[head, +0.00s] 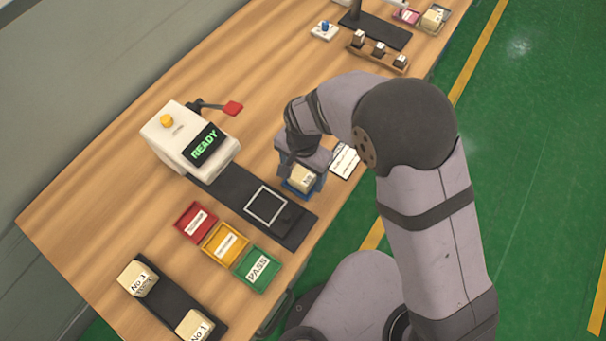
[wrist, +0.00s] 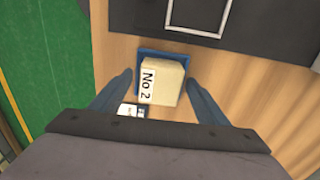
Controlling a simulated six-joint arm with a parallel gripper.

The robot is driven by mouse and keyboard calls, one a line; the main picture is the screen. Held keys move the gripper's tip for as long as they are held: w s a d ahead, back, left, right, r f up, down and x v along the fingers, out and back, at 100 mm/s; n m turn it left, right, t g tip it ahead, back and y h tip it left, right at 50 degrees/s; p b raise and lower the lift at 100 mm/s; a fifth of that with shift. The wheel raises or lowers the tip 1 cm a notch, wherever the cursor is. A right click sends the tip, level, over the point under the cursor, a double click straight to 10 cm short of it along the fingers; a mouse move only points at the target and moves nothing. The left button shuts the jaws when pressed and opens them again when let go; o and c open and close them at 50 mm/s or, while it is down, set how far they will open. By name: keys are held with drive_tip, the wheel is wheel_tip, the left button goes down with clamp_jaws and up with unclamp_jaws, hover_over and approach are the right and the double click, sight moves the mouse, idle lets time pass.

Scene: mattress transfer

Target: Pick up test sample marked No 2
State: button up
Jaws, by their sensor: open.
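The test sample marked No 2 (wrist: 165,82) is a beige block with a white label. It sits on a blue tray (wrist: 178,55) on the wooden table. In the head view the block (head: 301,178) is partly hidden by my gripper. My gripper (wrist: 160,85) is open, with one blue finger on each side of the block in the wrist view. Gaps show between the fingers and the block. I cannot tell the gripper's exact height over it.
A machine (head: 188,138) reading READY stands left, with a dark plate (head: 285,222) in front. Red (head: 184,225), yellow (head: 219,256) and green PASS (head: 246,281) trays lie below. Blocks marked No 3 (head: 138,278) and No 1 (head: 194,326) sit lower left. A white card (head: 345,160) lies beside my gripper.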

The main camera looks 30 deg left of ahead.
drive_tip(key=c, duration=1.1)
drive_tip(key=shift+c, duration=0.2)
drive_tip(key=shift+r, duration=0.1)
